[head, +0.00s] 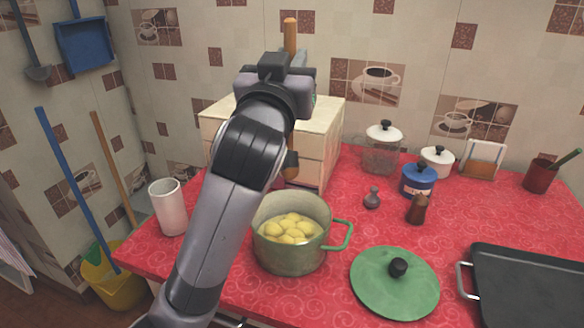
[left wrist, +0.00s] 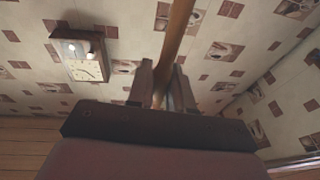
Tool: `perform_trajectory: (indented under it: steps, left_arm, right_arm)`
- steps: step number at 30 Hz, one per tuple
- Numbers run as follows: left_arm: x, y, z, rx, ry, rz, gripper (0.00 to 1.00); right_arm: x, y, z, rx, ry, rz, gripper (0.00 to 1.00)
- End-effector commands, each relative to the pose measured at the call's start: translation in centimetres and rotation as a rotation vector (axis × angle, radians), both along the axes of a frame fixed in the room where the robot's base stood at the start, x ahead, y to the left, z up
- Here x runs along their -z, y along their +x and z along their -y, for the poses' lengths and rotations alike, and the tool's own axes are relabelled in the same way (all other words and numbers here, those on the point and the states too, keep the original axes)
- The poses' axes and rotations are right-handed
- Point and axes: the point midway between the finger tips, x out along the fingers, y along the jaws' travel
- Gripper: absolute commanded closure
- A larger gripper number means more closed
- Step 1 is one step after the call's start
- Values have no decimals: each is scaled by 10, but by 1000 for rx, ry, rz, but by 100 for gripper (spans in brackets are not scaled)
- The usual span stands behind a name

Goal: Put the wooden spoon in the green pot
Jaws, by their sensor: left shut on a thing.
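The wooden spoon (head: 290,36) is held upright by my left gripper (head: 299,62). Its handle rises above the gripper and its lower end (head: 291,166) hangs behind my arm, above and behind the pot. In the left wrist view, the fingers of my left gripper (left wrist: 162,88) are closed around the spoon (left wrist: 176,32). The green pot (head: 289,258) stands uncovered on the red oilcloth, with several yellow potatoes inside and a handle at its right. My left forearm covers part of the pot's left side. My right gripper is not in view.
The green lid (head: 380,292) lies right of the pot. A black tray (head: 535,290) is at the far right. A white cup (head: 169,208) stands at left, a drawer box (head: 322,150) behind. A pepper mill (head: 417,209) and blue pot (head: 417,182) stand right.

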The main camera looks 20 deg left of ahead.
Motion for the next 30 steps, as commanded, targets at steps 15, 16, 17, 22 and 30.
perform_trajectory:
  steps: [15, 16, 17, 22, 30]
  left_arm:
    - [111, 0, 0, 1, -1, 0, 100]
    - [112, 0, 0, 1, -1, 1, 100]
    - [115, 0, 0, 1, 0, 0, 100]
    - [142, 0, 0, -1, 3, -2, 100]
    - [154, 0, 0, 1, -1, 2, 100]
  right_arm:
    - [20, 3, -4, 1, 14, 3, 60]
    - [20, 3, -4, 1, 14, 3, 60]
    - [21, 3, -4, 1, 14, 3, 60]
    - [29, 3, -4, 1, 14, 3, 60]
    - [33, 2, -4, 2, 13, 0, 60]
